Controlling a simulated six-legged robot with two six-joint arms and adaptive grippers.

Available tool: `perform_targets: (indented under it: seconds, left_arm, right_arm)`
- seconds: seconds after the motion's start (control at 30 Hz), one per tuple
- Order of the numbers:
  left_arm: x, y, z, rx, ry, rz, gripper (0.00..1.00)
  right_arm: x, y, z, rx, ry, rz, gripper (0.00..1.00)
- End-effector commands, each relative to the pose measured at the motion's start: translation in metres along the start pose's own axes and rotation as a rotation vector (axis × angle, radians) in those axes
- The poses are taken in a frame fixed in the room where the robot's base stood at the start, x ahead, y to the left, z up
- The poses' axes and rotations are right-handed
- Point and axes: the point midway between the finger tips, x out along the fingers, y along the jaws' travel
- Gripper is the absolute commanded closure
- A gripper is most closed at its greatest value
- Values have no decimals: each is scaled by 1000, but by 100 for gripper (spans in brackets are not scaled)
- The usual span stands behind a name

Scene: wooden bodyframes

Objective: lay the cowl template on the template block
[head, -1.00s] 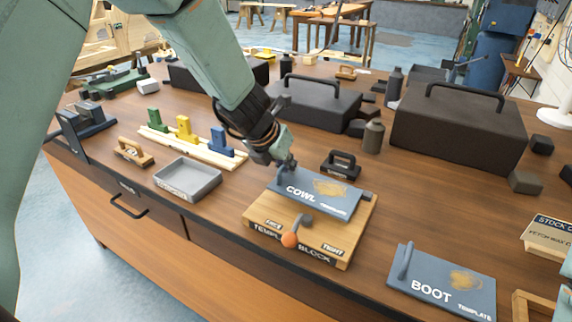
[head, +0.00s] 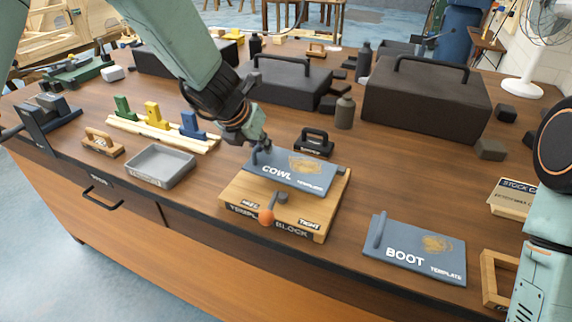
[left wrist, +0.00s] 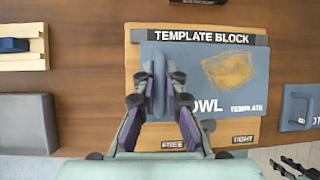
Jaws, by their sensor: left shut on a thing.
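The cowl template (head: 290,170) is a flat blue-grey plate with white lettering, a tan patch and an upright handle at its left end. My left gripper (head: 260,147) is shut on that handle, and the left wrist view shows its fingers (left wrist: 160,95) on both sides of it. The plate is over the rear part of the wooden template block (head: 236,193); I cannot tell whether it touches.
The boot template (head: 415,250) lies right of the block. A grey tray (head: 160,167) is to the left, and a small black-handled block (head: 314,142) stands just behind. Dark cases (head: 425,105) and a grey bottle (head: 345,112) stand further back.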

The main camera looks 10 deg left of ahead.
Motion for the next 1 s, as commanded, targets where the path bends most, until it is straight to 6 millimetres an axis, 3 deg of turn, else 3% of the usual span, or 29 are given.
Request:
perform_targets:
  seconds: [1.0]
  left_arm:
    - [4,2,-3,-3,-5,0,100]
  right_arm:
    - [8,0,0,0,0,0,60]
